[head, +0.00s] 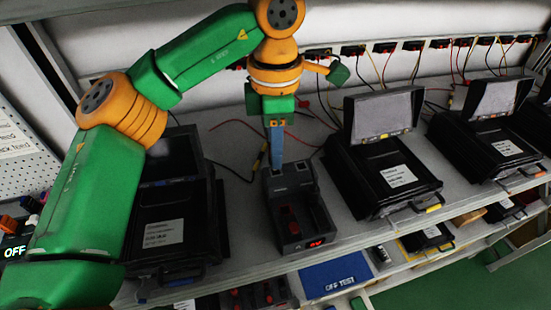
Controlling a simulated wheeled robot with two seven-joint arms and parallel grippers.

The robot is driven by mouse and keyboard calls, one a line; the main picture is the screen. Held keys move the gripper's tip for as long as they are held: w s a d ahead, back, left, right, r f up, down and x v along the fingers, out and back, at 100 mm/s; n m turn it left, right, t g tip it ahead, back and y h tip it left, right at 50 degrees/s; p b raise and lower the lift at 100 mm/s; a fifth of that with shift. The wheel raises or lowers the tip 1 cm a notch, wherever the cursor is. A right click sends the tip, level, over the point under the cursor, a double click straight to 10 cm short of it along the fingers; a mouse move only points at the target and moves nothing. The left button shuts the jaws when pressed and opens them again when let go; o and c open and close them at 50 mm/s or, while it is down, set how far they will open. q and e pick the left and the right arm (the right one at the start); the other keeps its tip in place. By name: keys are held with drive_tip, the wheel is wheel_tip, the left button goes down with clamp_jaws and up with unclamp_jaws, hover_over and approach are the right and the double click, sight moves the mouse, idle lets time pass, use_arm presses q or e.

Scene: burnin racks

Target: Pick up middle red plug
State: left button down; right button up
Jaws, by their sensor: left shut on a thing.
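My left gripper (277,163) comes in from the top left on its green and orange arm and points down. Its blue fingers are shut at the back end of a dark tester box (310,208). What they hold is hidden by the fingers, so I cannot make out a middle red plug between them. A red part (291,217) lies in the tester's recess, in front of the gripper, and a red display (317,243) is lit at its near end. My right gripper is not in view.
Black cases with raised screens stand left (190,215), right (382,168) and far right (490,140) on the grey shelf. Loose red, black and yellow cables run behind. Sockets line the back wall. A blue "OFF TEST" tray (335,270) sits on the lower shelf.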

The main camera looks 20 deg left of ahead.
use_arm(q)
drive_tip(key=s+d+b, duration=0.8)
drive_tip(key=s+d, duration=0.2)
drive_tip(key=s, duration=0.5)
drive_tip(key=shift+r, duration=0.45)
drive_tip(key=shift+d, duration=0.1)
